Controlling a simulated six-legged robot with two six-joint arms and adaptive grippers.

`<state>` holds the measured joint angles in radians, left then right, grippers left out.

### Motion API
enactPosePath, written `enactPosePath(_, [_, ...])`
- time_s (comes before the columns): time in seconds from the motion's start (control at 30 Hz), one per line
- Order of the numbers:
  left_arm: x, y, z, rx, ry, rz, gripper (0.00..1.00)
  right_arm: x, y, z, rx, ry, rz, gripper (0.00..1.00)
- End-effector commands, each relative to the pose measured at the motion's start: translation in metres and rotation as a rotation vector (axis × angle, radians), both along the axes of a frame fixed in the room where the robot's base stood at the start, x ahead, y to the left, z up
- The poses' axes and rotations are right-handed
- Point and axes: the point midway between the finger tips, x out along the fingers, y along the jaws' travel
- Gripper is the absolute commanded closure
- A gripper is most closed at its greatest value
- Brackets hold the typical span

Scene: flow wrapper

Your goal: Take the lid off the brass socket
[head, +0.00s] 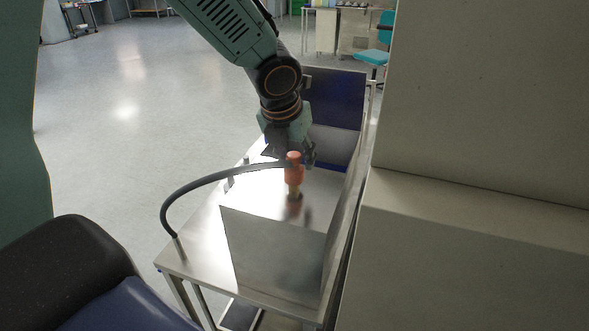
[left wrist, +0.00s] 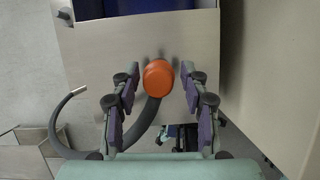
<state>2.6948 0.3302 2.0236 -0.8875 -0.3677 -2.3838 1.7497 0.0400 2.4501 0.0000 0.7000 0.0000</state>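The orange lid (head: 293,172) stands upright on the brass socket (head: 294,191), which shows only as a small brass part below it on the metal box. In the left wrist view the lid's round orange top (left wrist: 158,77) lies between the fingers and hides the socket. My left gripper (head: 290,152) comes down from above and behind the lid. In the left wrist view the left gripper (left wrist: 158,84) is open, with a gap on each side of the lid. My right gripper is not in view.
A dark hose (head: 198,185) arches from the front left of the steel table (head: 196,238) to behind the lid. A large beige cabinet (head: 470,235) stands close on the right. A blue panel (head: 336,92) is at the table's far end. Open floor lies left.

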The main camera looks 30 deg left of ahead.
Motion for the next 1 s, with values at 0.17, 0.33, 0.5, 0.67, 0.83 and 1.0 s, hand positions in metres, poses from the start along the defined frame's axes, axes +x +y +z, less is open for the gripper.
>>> enactPosePath(0.17, [0.0, 0.0, 0.0, 0.0, 0.001, 0.0, 0.73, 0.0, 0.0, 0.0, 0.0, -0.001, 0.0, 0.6])
enactPosePath(0.33, [0.0, 0.0, 0.0, 0.0, 0.001, 0.0, 0.87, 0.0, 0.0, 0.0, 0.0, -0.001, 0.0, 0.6])
enactPosePath(0.5, [0.0, 0.0, 0.0, 0.0, 0.0, 0.0, 1.0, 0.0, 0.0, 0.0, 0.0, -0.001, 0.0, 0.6])
enactPosePath(0.67, [0.0, 0.0, 0.0, 0.0, -0.001, 0.0, 1.0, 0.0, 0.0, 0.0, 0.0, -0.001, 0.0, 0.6])
enactPosePath(0.83, [0.0, 0.0, 0.004, 0.0, -0.001, 0.0, 1.0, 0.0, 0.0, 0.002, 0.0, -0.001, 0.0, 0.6])
enactPosePath(1.0, [0.001, 0.0, 0.031, -0.001, -0.005, 0.001, 1.0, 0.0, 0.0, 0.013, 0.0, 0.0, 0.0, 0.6])
